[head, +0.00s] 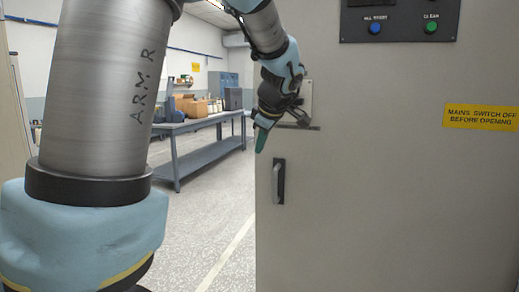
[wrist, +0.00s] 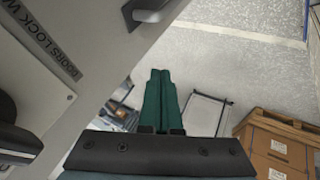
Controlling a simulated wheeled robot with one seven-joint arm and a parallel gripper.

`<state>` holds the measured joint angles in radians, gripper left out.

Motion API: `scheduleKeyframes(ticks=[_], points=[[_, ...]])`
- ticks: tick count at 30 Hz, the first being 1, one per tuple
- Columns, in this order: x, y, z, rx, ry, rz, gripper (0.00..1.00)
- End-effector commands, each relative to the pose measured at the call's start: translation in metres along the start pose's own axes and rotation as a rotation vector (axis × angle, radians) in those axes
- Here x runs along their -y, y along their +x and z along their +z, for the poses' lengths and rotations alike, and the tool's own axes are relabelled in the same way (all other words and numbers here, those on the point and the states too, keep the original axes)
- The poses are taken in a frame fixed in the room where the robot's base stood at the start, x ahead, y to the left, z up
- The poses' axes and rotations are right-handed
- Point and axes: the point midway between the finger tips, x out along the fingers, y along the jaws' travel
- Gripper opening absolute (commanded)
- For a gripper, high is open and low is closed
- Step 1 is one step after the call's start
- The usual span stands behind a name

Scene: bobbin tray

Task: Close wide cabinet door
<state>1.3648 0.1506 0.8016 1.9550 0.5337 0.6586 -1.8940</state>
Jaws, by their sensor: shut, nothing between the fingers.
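The wide cabinet door (head: 390,190) is a large grey panel filling the right half of the head view, with its free-looking left edge beside open floor. A dark upright handle (head: 279,182) sits near that edge. The frames do not show clearly how far the door stands open. My gripper (head: 261,141) is above and left of the handle, at the door's left edge, its green fingers pointing down. In the wrist view the green fingers (wrist: 158,100) are together and empty. A grey panel (wrist: 100,45) with lettering lies left of them; contact cannot be told.
A yellow sign (head: 481,118) and a dark button panel (head: 399,20) are on the grey front. A grey workbench (head: 205,124) with boxes stands behind at left. Cardboard boxes (wrist: 275,150) on a pallet show in the wrist view. Speckled floor (head: 225,215) lies clear between.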

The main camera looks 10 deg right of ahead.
Motion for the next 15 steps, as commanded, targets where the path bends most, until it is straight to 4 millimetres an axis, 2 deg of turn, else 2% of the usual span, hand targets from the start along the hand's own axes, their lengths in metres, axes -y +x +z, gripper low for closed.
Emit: scheduleKeyframes(ticks=[6,9,15], points=[[0.001,0.045,-0.003,-0.004,-0.001,-0.007,0.0],[-0.016,0.048,-0.003,-0.003,-0.001,-0.002,0.0],[-0.032,0.058,-0.001,0.0,0.0,0.0,0.0]])
